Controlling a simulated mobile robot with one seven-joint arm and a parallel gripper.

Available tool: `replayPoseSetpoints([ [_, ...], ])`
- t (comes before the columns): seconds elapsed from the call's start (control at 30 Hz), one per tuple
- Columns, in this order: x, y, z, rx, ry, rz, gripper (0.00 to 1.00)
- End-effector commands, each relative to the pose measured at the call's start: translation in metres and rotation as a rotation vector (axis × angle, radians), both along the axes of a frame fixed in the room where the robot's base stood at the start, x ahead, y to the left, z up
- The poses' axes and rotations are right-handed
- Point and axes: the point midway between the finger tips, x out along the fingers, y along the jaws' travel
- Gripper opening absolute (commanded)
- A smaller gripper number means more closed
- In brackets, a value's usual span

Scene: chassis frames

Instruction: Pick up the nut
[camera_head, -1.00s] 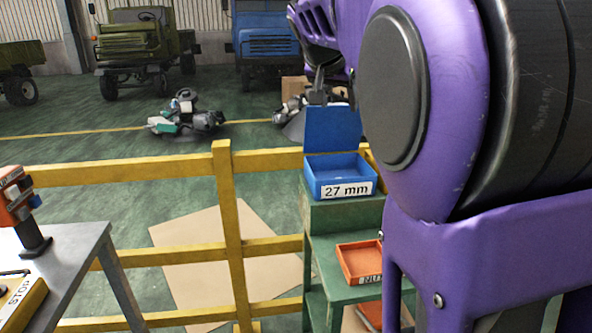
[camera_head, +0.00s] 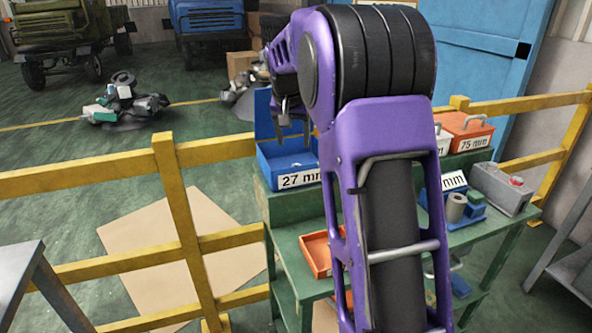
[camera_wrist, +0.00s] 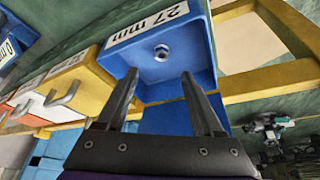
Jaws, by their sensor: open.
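The nut (camera_wrist: 161,52) is a small silver hex piece lying on the floor of the blue box (camera_wrist: 198,27) in the wrist view. That box is labelled "27 mm" and its lid stands open. It also shows in the head view (camera_head: 270,168), where the nut cannot be made out. My gripper (camera_wrist: 158,78) is open in the wrist view, its two dark fingers apart and pointing at the box, with nothing between them. In the head view my gripper (camera_head: 293,125) hangs over the box, partly hidden by my arm.
The box stands on a green shelf (camera_head: 296,205). An orange tray (camera_head: 318,252) lies on the lower shelf. Closed boxes with handles, including a "75 mm" one (camera_head: 466,130), stand to the right. A yellow railing (camera_head: 80,180) runs behind.

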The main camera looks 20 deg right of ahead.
Motion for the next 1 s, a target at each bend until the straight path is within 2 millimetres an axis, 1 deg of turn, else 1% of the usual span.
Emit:
replayPoseSetpoints([
  [0.03, 0.004, -0.002, -0.013, 0.0, 0.004, -0.001, 0.69],
  [0.1, 0.009, -0.005, -0.027, 0.0, 0.004, -0.001, 0.69],
  [0.23, 0.016, -0.01, -0.046, 0.0, 0.001, 0.0, 0.69],
  [0.3, 0.019, -0.011, -0.052, -0.001, 0.0, 0.0, 0.69],
  [0.47, 0.022, -0.013, -0.059, -0.001, 0.0, 0.0, 0.69],
  [0.7, 0.04, -0.02, -0.089, 0.0, 0.001, 0.0, 0.69],
  [0.8, 0.044, -0.022, -0.098, -0.001, -0.001, -0.001, 0.69],
  [1.0, 0.046, -0.022, -0.102, -0.001, -0.002, 0.0, 0.69],
])
